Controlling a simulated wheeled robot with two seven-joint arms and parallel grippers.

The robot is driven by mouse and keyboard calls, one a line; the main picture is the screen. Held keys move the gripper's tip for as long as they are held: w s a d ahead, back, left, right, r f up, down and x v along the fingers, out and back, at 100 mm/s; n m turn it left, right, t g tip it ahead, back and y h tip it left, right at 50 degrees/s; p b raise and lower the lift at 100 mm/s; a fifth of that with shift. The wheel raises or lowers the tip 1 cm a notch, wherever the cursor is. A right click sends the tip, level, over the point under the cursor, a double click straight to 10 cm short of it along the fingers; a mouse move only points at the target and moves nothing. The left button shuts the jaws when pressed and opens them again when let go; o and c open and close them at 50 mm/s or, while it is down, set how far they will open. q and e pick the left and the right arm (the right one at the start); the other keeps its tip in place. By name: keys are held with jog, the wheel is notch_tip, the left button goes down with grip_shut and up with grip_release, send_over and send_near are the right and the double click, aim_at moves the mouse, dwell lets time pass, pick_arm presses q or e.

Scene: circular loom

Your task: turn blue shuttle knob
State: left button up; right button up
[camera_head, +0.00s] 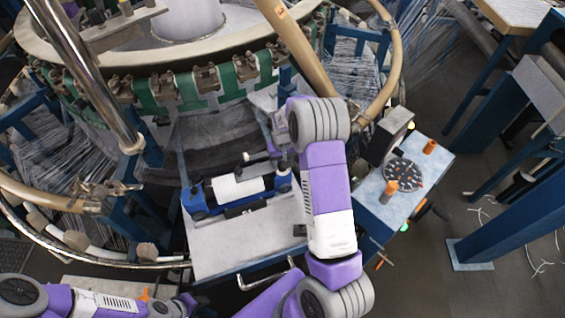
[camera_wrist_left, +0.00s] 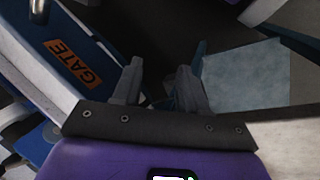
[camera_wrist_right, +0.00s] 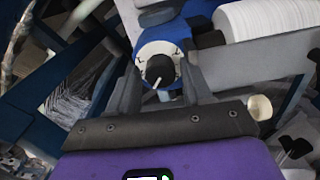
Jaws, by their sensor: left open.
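The blue shuttle (camera_head: 240,191) with a white spool (camera_head: 238,187) lies on a grey table by the loom. In the right wrist view, the shuttle's round blue end (camera_wrist_right: 176,38) shows a dark knob (camera_wrist_right: 160,70) inside a pale ring. My right gripper (camera_wrist_right: 159,64) is open, and the knob appears between its fingertips; I cannot tell if they touch. In the head view, my right arm reaches up past the shuttle's right side, and its fingers are hard to make out. My left gripper (camera_wrist_left: 158,80) is open and empty, low at the left.
The loom ring (camera_head: 210,55) with green band and clamps curves behind the shuttle. A small side table (camera_head: 400,205) with orange knobs stands at the right. In the left wrist view, a blue panel bears an orange GATE label (camera_wrist_left: 73,64). The grey table (camera_head: 220,250) is clear in front of the shuttle.

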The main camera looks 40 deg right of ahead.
jog(key=shift+o, duration=0.7)
jog(key=shift+n, duration=0.3)
